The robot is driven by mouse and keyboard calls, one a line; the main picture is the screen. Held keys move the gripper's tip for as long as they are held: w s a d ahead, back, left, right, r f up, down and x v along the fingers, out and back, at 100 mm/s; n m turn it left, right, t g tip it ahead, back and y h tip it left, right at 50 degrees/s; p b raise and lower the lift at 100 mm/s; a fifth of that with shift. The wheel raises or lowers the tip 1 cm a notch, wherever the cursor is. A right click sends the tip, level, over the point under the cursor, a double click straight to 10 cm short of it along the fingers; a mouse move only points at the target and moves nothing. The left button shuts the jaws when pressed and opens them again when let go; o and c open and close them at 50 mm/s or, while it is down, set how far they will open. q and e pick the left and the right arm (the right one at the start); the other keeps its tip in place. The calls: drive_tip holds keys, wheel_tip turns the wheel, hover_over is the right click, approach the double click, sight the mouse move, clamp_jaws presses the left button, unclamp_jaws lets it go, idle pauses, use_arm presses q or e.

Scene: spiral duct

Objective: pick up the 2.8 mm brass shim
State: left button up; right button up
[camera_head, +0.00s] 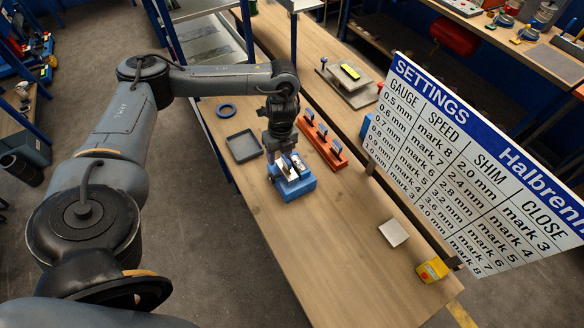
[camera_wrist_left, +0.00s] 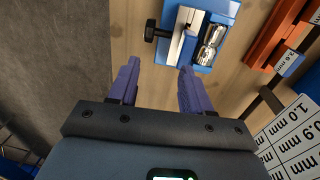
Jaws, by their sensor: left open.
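My left gripper (camera_head: 284,155) is over the blue fixture in the head view. In the left wrist view its two purple fingers (camera_wrist_left: 160,72) are apart with nothing between them. The orange rack (camera_head: 322,146) stands to the right of the gripper and holds several small upright tagged pieces. A corner of the rack (camera_wrist_left: 268,36) shows at the upper right of the left wrist view, with a label (camera_wrist_left: 290,62) in mm that I cannot read surely. I cannot tell which piece, if any, is the 2.8 mm brass shim. My right gripper is not in view.
The blue fixture (camera_head: 296,188) carries shiny metal rollers (camera_wrist_left: 212,42) and a black knob (camera_wrist_left: 152,32). The settings board (camera_head: 470,160) stands at the right.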

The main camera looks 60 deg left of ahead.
sight(286, 163)
use_arm(q)
drive_tip(key=shift+w+a+r+t+b, duration=0.15)
drive_tip(key=shift+w+r+t+b, duration=0.05)
drive_tip(key=shift+w+r, duration=0.3)
drive_tip(key=shift+w+a+r+t+b, duration=0.2)
drive_tip(key=shift+w+r, duration=0.15)
drive_tip(key=shift+w, duration=0.2)
drive_tip(key=f+b, duration=0.1)
drive_tip(key=f, duration=0.1)
drive_tip(key=f+b, duration=0.2)
drive_tip(key=shift+w+d+f, duration=0.1)
drive_tip(key=shift+w+f, duration=0.1)
drive_tip(key=shift+f, duration=0.55)
drive_tip(key=shift+w+a+f+p, duration=0.1)
drive_tip(key=shift+a+f+p, duration=0.1)
drive_tip(key=shift+f, duration=0.95)
drive_tip(key=shift+w+a+f+p, duration=0.1)
drive_tip(key=shift+f+p, duration=0.05)
drive_tip(key=shift+f, duration=0.95)
drive_tip(key=shift+c, duration=0.2)
clamp_jaws()
